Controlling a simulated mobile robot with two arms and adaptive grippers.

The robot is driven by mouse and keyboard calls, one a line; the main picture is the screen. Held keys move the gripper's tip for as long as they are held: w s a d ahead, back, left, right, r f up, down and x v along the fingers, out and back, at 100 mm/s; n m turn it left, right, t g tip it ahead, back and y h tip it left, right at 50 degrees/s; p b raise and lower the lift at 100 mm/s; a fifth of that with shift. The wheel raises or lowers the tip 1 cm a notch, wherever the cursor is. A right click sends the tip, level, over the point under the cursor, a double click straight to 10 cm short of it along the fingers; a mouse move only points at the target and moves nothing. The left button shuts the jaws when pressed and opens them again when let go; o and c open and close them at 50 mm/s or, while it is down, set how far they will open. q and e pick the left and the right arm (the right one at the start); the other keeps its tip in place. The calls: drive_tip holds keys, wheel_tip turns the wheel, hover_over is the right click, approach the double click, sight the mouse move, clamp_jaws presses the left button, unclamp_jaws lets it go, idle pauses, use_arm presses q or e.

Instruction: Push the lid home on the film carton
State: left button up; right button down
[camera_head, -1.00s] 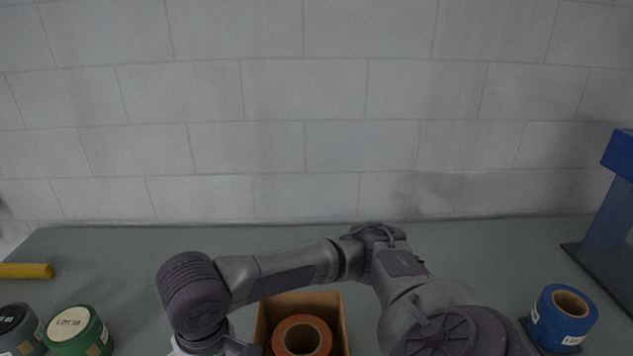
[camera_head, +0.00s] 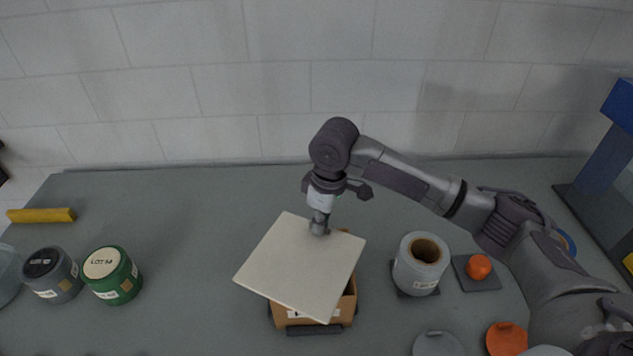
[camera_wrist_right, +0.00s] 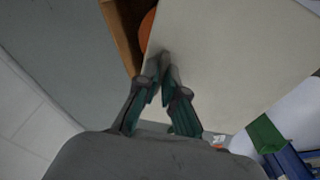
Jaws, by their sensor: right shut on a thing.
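The lid (camera_head: 298,268) is a flat cream board. My right gripper (camera_head: 319,227) is shut on its far edge and holds it over the open brown film carton (camera_head: 349,300). The lid is turned askew to the carton and covers most of its opening in the head view. In the right wrist view, the gripper (camera_wrist_right: 165,65) pinches the lid (camera_wrist_right: 225,60). The carton wall (camera_wrist_right: 122,35) and an orange roll (camera_wrist_right: 147,28) inside show past the lid's edge. Contact between lid and carton cannot be told. My left gripper is out of view.
A green roll (camera_head: 115,279) and a dark grey roll (camera_head: 52,278) stand at left. A light grey roll (camera_head: 420,264) stands close right of the carton, with an orange knob (camera_head: 479,267) on a dark pad beyond. A yellow bar (camera_head: 41,215) lies far left.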

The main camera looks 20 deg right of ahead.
drive_tip(key=w+n+p, duration=0.3)
drive_tip(key=w+n, duration=0.3)
drive_tip(key=w, duration=0.1)
use_arm(q)
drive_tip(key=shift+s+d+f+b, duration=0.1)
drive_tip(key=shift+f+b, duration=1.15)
drive_tip(key=shift+b, duration=2.05)
use_arm(e)
wheel_tip(320, 180, down, 7)
drive_tip(key=shift+s+m, duration=0.2)
drive_tip(key=shift+m, duration=0.1)
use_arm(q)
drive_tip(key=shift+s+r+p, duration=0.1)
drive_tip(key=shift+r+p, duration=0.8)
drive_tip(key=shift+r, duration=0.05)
use_arm(e)
drive_tip(key=shift+d, duration=0.1)
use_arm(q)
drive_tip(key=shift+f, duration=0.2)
use_arm(e)
drive_tip(key=shift+f, duration=0.5)
use_arm(q)
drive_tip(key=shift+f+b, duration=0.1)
drive_tip(key=shift+b, duration=0.2)
use_arm(e)
drive_tip(key=shift+s+f, duration=0.35)
drive_tip(key=shift+f, duration=0.1)
drive_tip(key=c, duration=1.2)
unclamp_jaws()
